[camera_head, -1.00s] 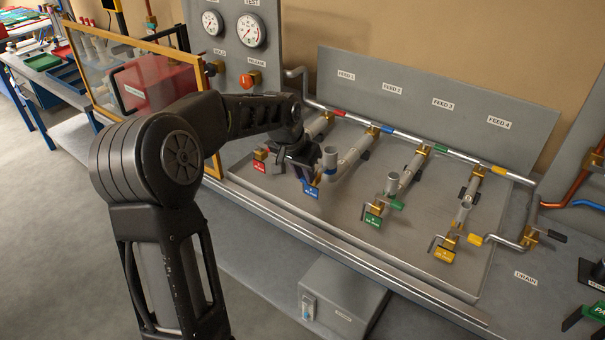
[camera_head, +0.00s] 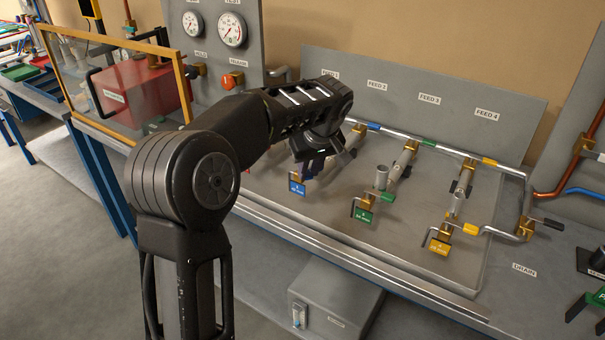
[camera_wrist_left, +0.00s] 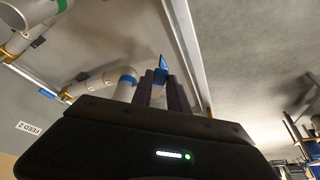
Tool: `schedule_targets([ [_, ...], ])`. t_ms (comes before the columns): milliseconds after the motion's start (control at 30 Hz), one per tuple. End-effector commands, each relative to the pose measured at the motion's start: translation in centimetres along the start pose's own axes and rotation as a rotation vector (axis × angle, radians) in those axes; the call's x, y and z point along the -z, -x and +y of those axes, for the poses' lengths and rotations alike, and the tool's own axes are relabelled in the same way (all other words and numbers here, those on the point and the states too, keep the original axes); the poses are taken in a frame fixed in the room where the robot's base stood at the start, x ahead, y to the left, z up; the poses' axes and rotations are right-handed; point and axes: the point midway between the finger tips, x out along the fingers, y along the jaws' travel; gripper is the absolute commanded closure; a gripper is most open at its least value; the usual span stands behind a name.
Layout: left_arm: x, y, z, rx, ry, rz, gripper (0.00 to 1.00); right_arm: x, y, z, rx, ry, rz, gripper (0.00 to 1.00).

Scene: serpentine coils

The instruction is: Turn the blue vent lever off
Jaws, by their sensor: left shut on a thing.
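The blue vent lever is mostly hidden behind my left gripper (camera_head: 313,168) in the head view. In the left wrist view a small blue piece (camera_wrist_left: 161,72), seemingly the lever's handle, stands between the two dark fingers of my left gripper (camera_wrist_left: 162,88). The gripper is shut on it. The lever's exact angle is hidden. My right gripper is not in view.
The feed panel (camera_head: 429,97) rises behind. A grey box (camera_head: 335,300) sits below the bench front. Bare tray lies between the lines.

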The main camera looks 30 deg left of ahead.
Motion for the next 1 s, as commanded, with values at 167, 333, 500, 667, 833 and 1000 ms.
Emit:
schedule_targets([
  [167,0.1,0.1,1.2,0.064,0.153,0.001,1.00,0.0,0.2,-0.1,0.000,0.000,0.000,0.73],
  [333,0.4,0.1,2.0,0.126,0.300,0.001,1.00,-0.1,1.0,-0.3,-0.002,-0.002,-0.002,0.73],
  [500,0.7,0.1,2.8,0.179,0.432,0.001,1.00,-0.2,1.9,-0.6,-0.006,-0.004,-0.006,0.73],
  [667,0.9,-0.1,3.2,0.217,0.523,0.000,1.00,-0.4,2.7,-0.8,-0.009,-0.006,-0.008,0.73],
  [833,1.1,-0.3,3.5,0.240,0.584,0.000,1.00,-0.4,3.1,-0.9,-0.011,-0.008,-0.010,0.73],
  [1000,1.2,-0.4,3.6,0.250,0.608,-0.001,1.00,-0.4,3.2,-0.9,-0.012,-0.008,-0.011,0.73],
])
